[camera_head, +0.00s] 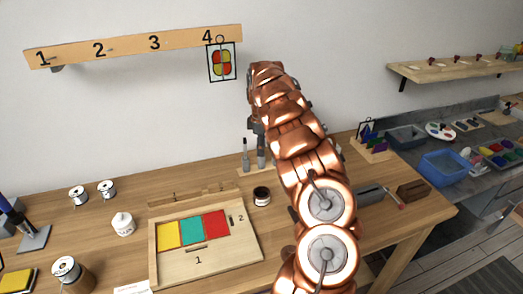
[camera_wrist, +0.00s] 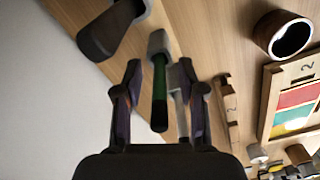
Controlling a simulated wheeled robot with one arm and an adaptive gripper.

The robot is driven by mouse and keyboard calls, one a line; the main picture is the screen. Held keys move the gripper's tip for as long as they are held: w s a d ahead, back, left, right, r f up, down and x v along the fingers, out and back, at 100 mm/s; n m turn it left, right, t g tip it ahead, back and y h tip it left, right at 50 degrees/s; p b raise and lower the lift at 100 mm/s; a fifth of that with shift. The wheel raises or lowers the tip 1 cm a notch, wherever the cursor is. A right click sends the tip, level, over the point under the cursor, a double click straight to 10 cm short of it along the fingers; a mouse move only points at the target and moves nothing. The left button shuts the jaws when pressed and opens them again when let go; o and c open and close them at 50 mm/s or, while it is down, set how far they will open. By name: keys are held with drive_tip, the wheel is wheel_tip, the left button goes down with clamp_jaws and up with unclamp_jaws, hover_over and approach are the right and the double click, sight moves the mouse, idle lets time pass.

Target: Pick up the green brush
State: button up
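The green brush (camera_wrist: 159,85) shows in the wrist view. It has a green handle with a dark end toward my gripper and a grey block at its far end. My gripper (camera_wrist: 162,85) is open, with one finger on each side of the handle. Gaps show between the brush and the fingers in this view. In the head view my arm covers much of the tool area, and I cannot make out the green brush there.
Grey-handled tools (camera_head: 261,155) stand on the table by the wall. A dark jar (camera_head: 261,195) and a wooden tray (camera_head: 160,262) with coloured panes are in front of them. A dark-handled tool (camera_wrist: 110,30) is close to the left finger. The wall is near.

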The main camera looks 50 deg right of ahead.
clamp_jaws()
drive_tip(key=shift+r, duration=0.1)
